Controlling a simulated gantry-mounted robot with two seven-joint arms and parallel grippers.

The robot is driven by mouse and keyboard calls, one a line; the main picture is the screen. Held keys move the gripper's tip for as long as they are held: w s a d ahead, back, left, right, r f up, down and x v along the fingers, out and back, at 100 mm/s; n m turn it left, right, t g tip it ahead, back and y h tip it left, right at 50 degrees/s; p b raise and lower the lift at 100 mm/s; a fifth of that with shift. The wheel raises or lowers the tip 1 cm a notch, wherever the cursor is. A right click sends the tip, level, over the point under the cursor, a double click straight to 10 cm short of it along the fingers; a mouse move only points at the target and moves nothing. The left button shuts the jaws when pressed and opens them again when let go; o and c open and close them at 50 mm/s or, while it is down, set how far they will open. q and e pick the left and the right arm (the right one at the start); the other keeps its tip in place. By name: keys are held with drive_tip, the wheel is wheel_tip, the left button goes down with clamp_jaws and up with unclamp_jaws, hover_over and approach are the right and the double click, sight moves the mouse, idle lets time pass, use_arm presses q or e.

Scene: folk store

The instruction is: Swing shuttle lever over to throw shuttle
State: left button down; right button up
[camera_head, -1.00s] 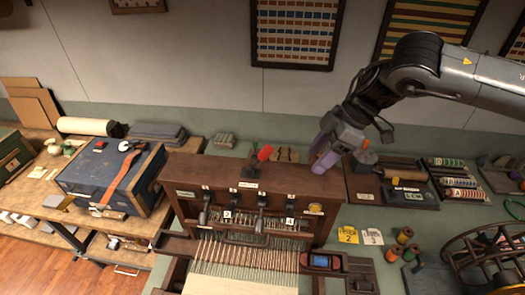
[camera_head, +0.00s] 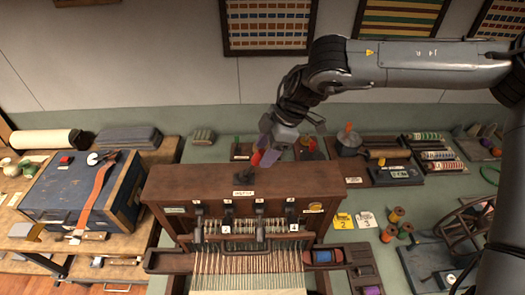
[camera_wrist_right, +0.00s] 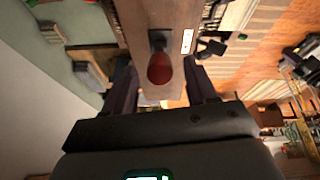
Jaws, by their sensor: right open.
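The shuttle lever has a red knob (camera_head: 256,157) and rises from the top of the brown wooden loom (camera_head: 200,182). In the right wrist view the red knob (camera_wrist_right: 160,70) shows between the two dark fingers of my right gripper (camera_wrist_right: 161,80), with space on both sides. In the head view my right gripper (camera_head: 268,154) has its purple fingers at the knob and partly hides the lever. The gripper is open and I see no contact. The lever's lower part is hard to see in the head view. My left gripper is not in view.
Several small levers stand on the loom's front above the warp threads (camera_head: 245,268). A blue chest (camera_head: 65,190) is at the left. Yellow card 2 (camera_head: 342,220), thread spools (camera_head: 397,214) and a dark tool tray (camera_head: 390,177) lie to the right.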

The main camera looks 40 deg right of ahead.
sight(253, 166)
drive_tip(key=shift+x, duration=1.1)
clamp_jaws()
